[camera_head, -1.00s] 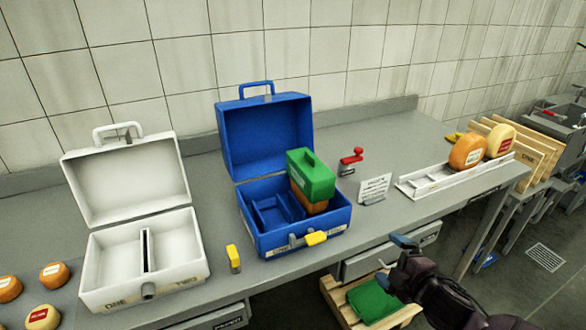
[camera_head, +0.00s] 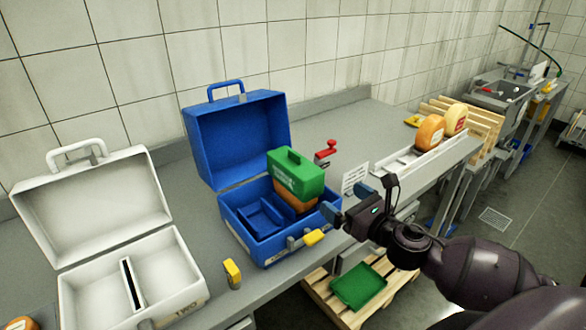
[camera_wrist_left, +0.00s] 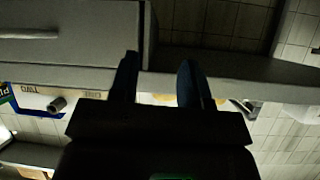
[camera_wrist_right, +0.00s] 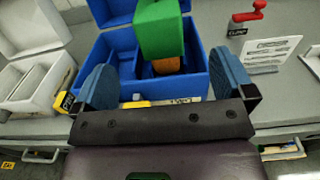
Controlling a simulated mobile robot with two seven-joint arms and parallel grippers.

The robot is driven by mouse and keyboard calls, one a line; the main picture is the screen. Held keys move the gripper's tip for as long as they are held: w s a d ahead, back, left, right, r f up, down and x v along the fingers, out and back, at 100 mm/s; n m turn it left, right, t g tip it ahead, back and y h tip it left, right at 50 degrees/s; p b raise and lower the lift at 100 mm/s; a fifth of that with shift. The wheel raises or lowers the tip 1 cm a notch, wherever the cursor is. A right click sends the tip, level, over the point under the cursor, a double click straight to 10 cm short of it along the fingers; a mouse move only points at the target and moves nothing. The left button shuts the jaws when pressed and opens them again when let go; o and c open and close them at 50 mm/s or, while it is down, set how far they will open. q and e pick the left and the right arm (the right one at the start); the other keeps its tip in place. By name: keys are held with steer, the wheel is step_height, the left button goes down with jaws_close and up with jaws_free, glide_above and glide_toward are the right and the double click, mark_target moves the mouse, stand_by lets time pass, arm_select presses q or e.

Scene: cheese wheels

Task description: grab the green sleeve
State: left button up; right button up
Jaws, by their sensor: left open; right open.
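The green sleeve (camera_head: 294,173) is a green block-like cover with a handle on top. It sits over an orange cheese wheel (camera_head: 297,199) in the right part of the open blue case (camera_head: 259,242). The sleeve also shows in the right wrist view (camera_wrist_right: 160,28), beyond the fingers and between them. My right gripper (camera_head: 347,205) is open and empty, in front of the blue case's right side and apart from the sleeve. My left gripper (camera_wrist_left: 158,80) is open with nothing between its fingers; it is outside the head view.
An open white case (camera_head: 110,240) stands left on the grey bench. A red clamp (camera_head: 326,153) and a sign (camera_head: 355,178) stand behind the right gripper. A white tray (camera_head: 395,162) and two cheese wheels are farther right. A green tray (camera_head: 358,287) lies on a pallet below.

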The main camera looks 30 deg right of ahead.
mark_target(315, 179)
steer(key=w, duration=0.5)
steer(key=shift+a, duration=0.25)
arm_select(q)
steer(key=shift+a+r+p, duration=0.2)
steer(key=shift+r+p, duration=0.45)
arm_select(e)
steer(key=shift+w+a, duration=0.2)
steer(key=shift+w, duration=1.25)
steer(key=shift+w+a, duration=0.15)
steer(key=shift+w, duration=1.3)
steer(key=shift+r, duration=0.1)
steer(key=c, duration=0.9)
arm_select(q)
steer(key=shift+s+f, duration=0.1)
steer(key=shift+s, duration=0.1)
